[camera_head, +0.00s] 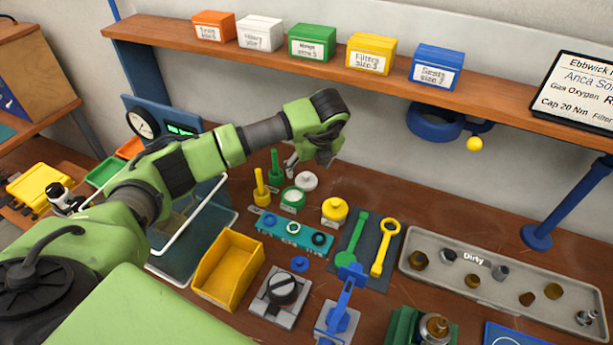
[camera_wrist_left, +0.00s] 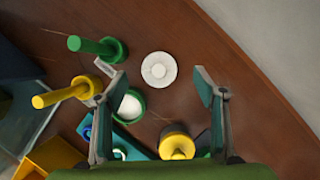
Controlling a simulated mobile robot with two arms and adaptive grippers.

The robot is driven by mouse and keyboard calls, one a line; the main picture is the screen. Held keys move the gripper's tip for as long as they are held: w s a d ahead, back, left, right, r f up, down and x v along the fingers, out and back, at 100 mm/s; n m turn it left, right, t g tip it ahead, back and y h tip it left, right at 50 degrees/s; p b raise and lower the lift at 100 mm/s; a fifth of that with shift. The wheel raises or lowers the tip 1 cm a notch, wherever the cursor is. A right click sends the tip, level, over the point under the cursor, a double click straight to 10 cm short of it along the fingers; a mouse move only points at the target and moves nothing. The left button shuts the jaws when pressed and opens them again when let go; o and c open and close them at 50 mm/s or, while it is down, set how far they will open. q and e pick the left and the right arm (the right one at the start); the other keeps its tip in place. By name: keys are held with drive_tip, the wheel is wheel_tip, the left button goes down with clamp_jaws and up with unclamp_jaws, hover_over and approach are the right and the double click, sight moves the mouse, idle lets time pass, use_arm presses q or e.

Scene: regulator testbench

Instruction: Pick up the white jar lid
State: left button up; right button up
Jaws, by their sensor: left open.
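The white jar lid (camera_head: 307,181) is a round disc lying flat on the brown bench near the wall. In the left wrist view the lid (camera_wrist_left: 159,66) shows whole, with a small raised centre, just beyond the fingertips and between their lines. My left gripper (camera_head: 305,162) is above and beside the lid in the head view. In the left wrist view the gripper (camera_wrist_left: 159,82) has its two fingers wide apart with nothing held. A green jar with a white top (camera_head: 292,198) stands close to the lid. My right gripper is not in view.
A green peg (camera_head: 276,167), a yellow peg (camera_head: 261,188) and a yellow-topped jar (camera_head: 335,210) stand close by. A shelf (camera_head: 300,59) with several coloured boxes runs above. A grey tray (camera_head: 414,242) of dirty parts lies at right. Bare bench shows beyond the lid.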

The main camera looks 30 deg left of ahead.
sight(306, 173)
use_arm(q)
drive_tip(key=p+x, duration=0.2)
drive_tip(key=x, duration=0.2)
drive_tip(key=shift+s+f, duration=0.15)
drive_tip(key=shift+f, duration=0.05)
drive_tip(key=shift+a+f, duration=0.1)
drive_tip(key=shift+f, duration=0.25)
drive_tip(key=c, duration=0.7)
drive_tip(key=shift+r, duration=0.1)
